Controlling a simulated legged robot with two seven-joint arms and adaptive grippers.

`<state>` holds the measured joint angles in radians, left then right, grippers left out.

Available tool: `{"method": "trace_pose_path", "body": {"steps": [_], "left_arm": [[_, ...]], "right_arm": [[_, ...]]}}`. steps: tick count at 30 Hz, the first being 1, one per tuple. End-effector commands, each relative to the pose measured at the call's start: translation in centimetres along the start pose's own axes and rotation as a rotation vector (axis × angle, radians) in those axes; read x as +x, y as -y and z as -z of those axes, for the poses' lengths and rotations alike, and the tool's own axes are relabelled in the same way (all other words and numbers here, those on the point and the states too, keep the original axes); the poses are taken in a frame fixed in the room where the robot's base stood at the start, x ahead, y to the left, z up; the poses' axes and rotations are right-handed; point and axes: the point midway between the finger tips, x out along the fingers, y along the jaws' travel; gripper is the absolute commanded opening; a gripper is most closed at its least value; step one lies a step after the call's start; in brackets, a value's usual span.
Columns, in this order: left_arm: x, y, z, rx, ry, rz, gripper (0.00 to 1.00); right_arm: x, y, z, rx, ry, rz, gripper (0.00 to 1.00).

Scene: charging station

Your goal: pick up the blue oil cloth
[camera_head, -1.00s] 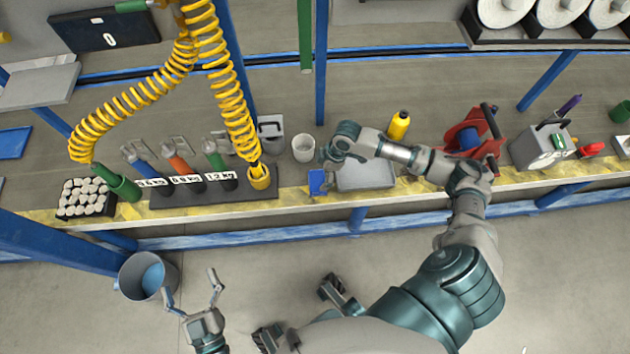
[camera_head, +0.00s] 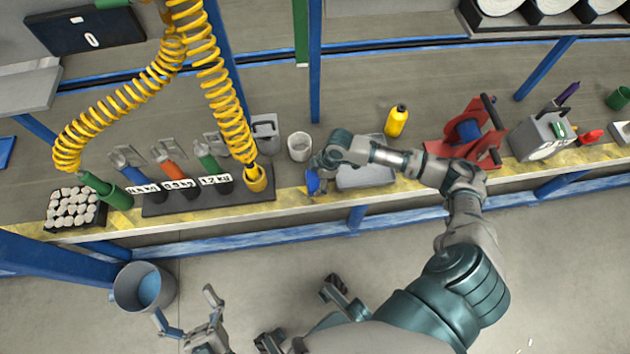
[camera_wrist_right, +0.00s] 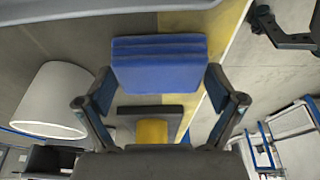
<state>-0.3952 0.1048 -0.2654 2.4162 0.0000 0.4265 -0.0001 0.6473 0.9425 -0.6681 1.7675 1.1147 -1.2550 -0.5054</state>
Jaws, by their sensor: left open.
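The blue oil cloth (camera_head: 313,182) is a folded blue stack near the front edge of the bench. It fills the upper middle of the right wrist view (camera_wrist_right: 158,65). My right gripper (camera_head: 320,172) is down at the cloth and partly covers it in the head view. In the right wrist view its two fingers (camera_wrist_right: 160,90) are apart, one on each side of the cloth, with small gaps showing. My left gripper (camera_head: 188,311) is open and empty, low in front of the bench, near the bucket.
A white cup (camera_head: 299,147) stands just behind the cloth, and a grey tray (camera_head: 366,178) lies to its right. A dark rack (camera_head: 160,208) with several bottles is on the left. A yellow bottle (camera_head: 396,121) and red reel (camera_head: 468,132) stand right. A bucket (camera_head: 128,300) is on the floor.

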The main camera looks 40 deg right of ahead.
Motion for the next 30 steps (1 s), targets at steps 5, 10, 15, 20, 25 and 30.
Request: {"method": "trace_pose_path", "body": {"steps": [5, 10, 15, 20, 25, 30], "left_arm": [[0.0, 0.0, 0.0, 0.0, 0.0, 0.0, 1.0], [0.1, 0.0, 0.0, 0.0, 0.001, 0.0, 1.0], [0.2, 0.1, -0.8, 0.006, 0.069, 0.002, 1.0], [0.2, 0.3, -2.2, 0.015, 0.189, 0.005, 1.0], [-0.3, 0.7, -4.5, 0.027, 0.377, 0.011, 1.0], [-1.7, 1.2, -6.7, 0.04, 0.571, 0.021, 1.0]], "right_arm": [[0.1, 0.0, -0.1, 0.001, 0.001, 0.001, 0.59], [0.0, 0.0, -0.1, 0.001, 0.003, 0.0, 0.59], [-0.9, -0.1, 0.2, 0.0, 0.001, -0.001, 0.59], [-2.6, -0.1, 0.8, -0.001, -0.002, -0.004, 0.59], [-4.4, 1.0, -0.4, 0.0, 0.005, -0.001, 0.59], [-5.7, 3.2, -3.2, -0.001, 0.005, -0.001, 0.59]]}}
